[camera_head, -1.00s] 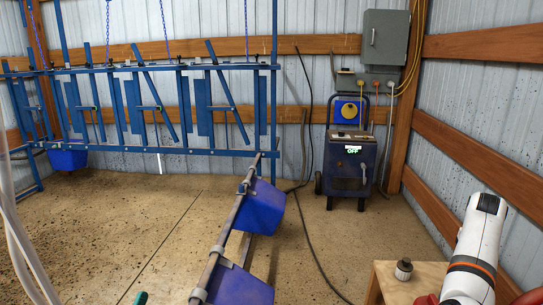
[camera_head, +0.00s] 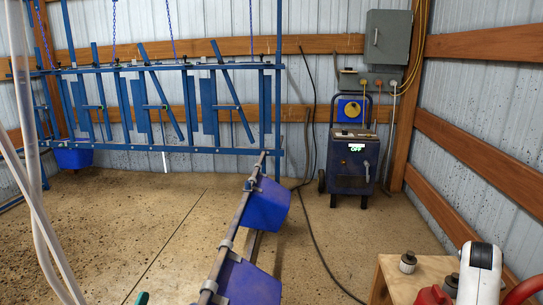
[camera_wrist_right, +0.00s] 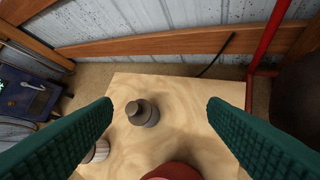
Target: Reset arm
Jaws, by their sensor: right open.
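My right arm (camera_head: 481,272) shows as a white link at the lower right of the head view, above a wooden table. Its gripper is hidden there. In the right wrist view my right gripper (camera_wrist_right: 160,106) has its two green ribbed fingers wide apart with nothing between them. Below them is the wooden table top (camera_wrist_right: 190,95) with a grey stepped metal piece (camera_wrist_right: 142,112). A small green tip (camera_head: 141,298) at the bottom edge of the head view looks like a finger of my left gripper; the rest is out of frame.
A blue welder cart (camera_head: 352,160) stands by the back wall, its display reading OFF. A blue rack (camera_head: 165,105) hangs at left, and a rail with blue buckets (camera_head: 265,205) crosses the floor. The table (camera_head: 392,272) also holds a red object (camera_head: 433,295). Open floor (camera_head: 125,225) lies left.

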